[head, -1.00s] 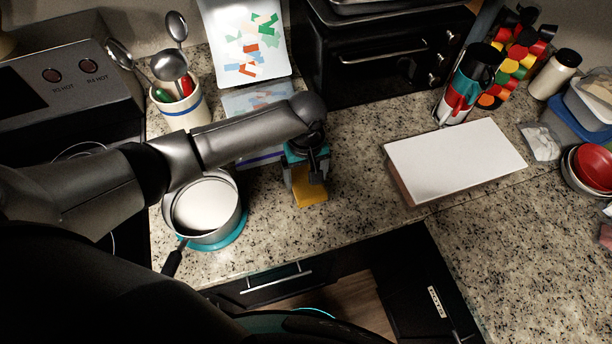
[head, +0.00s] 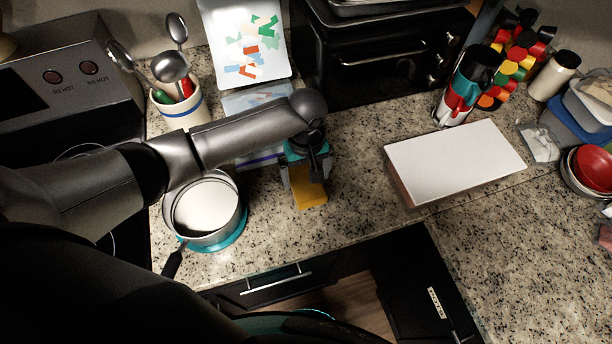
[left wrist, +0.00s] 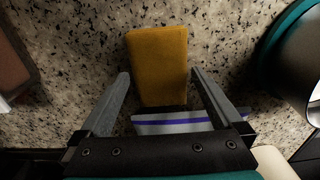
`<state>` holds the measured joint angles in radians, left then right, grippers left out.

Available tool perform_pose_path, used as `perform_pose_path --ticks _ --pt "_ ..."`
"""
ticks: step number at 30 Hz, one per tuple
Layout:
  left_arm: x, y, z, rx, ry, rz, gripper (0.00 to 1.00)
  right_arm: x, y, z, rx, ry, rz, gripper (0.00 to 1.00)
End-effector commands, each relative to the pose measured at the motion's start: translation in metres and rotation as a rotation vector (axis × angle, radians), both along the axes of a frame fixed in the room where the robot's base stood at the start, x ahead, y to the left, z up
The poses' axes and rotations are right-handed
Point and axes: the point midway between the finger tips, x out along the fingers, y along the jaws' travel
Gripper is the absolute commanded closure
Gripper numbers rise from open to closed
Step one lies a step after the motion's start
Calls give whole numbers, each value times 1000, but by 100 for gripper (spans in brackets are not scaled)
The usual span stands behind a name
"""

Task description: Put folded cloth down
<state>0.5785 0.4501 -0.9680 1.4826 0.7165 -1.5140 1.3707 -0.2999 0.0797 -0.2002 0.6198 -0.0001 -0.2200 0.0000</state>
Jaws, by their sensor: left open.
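The folded cloth (head: 309,193) is a mustard-yellow rectangle lying on the speckled counter, right of the saucepan. It also shows in the left wrist view (left wrist: 158,62), flat between and beyond the finger ends. My left gripper (head: 306,178) points down over the cloth's far part. Its jaws are open, one finger on each side of the cloth, with gaps to both in the left wrist view (left wrist: 160,78). The gripper and arm hide the cloth's far end in the head view. My right gripper does not show.
A saucepan (head: 206,207) on a teal mat stands close left. A clear bag with a purple strip (left wrist: 185,123) lies behind the cloth. A white-topped box (head: 455,160) lies right, with bare counter between. The counter's front edge is near.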

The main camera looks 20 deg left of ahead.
Motion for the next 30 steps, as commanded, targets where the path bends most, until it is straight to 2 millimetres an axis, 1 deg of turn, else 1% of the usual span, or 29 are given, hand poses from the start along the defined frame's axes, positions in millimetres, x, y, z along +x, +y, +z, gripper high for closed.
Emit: perform_pose_path --ticks 1,9,12,15,20,30 --pt "1 0 12 -2 -4 -1 0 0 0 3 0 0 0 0" --pt "1 0 71 -2 -4 0 0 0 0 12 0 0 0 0" --pt "1 0 88 -1 -3 0 0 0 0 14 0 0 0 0" --pt "1 0 99 -2 -1 1 0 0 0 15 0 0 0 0" --pt "0 0 107 0 0 1 0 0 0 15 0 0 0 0" --pt "0 0 107 0 0 1 0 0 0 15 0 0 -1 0"
